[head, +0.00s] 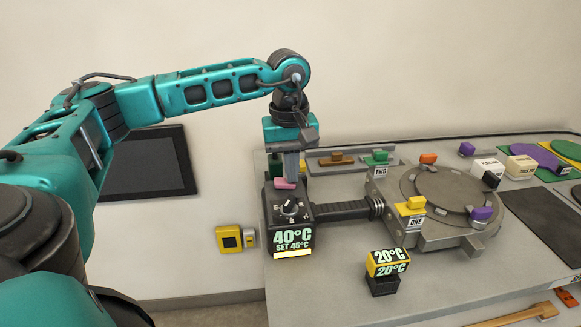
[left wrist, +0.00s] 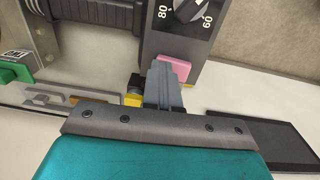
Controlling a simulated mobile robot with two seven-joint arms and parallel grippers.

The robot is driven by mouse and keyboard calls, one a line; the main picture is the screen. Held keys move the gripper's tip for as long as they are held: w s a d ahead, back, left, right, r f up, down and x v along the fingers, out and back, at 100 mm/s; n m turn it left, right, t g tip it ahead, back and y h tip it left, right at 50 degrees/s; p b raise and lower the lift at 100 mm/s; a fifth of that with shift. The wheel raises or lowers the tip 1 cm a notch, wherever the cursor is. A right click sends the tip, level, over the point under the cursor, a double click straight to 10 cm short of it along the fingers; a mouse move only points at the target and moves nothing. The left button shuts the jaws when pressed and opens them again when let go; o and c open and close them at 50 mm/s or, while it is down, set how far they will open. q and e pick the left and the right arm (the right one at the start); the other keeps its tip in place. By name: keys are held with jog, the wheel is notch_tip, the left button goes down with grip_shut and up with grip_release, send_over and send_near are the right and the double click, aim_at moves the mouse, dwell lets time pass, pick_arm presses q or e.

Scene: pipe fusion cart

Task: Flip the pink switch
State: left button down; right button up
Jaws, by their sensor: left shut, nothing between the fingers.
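The pink switch (head: 285,183) sits on top of the dark control box (head: 302,211), behind its dial (head: 291,208). In the left wrist view the pink switch (left wrist: 174,65) shows as a pink block at the box's edge. My left gripper (head: 290,176) points down over the back of the box, shut and empty. In the left wrist view its fingertips (left wrist: 172,68) overlap the pink switch; whether they touch it I cannot tell. The box's display reads 40°C, SET 45°C. My right gripper is not in view.
A ribbed black handle (head: 342,209) runs from the box to a round grey machine (head: 440,195) with yellow and purple blocks. A small 20°C display (head: 388,262) stands in front. Green and orange-brown switches sit behind. A dark panel (head: 152,163) hangs on the wall.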

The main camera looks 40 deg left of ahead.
pick_arm(q)
jog(key=shift+s+f, duration=0.15)
jog(key=shift+s+a+r, duration=0.2)
jog(key=shift+s+a, duration=0.3)
jog(key=shift+s, duration=0.05)
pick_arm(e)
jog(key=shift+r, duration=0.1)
pick_arm(q)
jog(key=shift+w+r, duration=0.1)
jog(key=shift+r, duration=0.05)
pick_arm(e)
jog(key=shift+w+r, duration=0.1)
